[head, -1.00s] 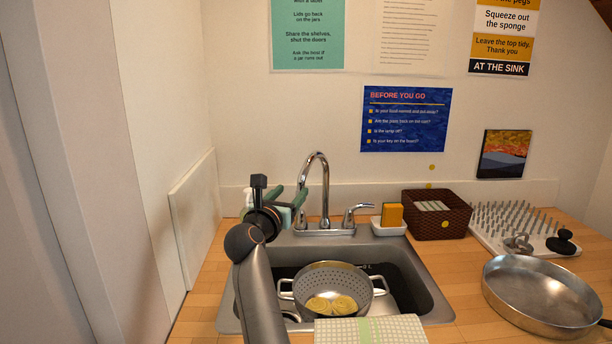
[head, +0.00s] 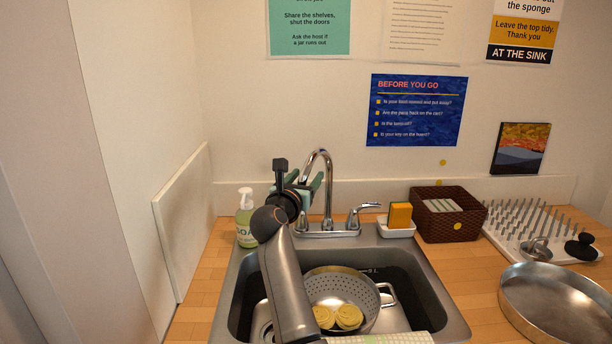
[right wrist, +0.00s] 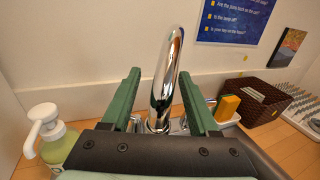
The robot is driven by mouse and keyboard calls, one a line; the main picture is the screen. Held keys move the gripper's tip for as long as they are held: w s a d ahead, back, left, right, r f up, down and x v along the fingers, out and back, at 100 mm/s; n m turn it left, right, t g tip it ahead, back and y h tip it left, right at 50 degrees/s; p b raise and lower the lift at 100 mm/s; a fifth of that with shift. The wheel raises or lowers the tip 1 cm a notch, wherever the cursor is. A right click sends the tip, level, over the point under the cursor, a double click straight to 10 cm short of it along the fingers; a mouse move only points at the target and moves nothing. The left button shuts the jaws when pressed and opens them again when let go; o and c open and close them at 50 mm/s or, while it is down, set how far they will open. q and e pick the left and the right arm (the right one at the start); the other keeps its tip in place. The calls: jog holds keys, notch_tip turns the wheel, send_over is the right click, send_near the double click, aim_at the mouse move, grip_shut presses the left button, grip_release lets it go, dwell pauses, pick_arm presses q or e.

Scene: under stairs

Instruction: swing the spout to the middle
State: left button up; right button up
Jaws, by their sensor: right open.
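The chrome spout (head: 329,185) arches up from the tap base at the back of the sink, and its free end curves to the front and left. My right gripper (head: 310,181) is open at the spout, with its green fingers level with the arch. In the right wrist view the spout (right wrist: 165,85) stands between the two spread fingers of my right gripper (right wrist: 160,78), and I see gaps on both sides. In the head view the gripper partly hides the spout's tip. My left gripper is not in view.
The sink (head: 432,300) holds a colander (head: 350,289) with yellow food, partly behind my right arm. A soap bottle (head: 245,221) stands at left. A tap lever (head: 358,213), a sponge (head: 399,215) in a dish, a brown basket (head: 432,227) and a pan (head: 560,300) are at right.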

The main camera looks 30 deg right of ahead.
grip_shut()
dwell(0.5)
dwell(0.9)
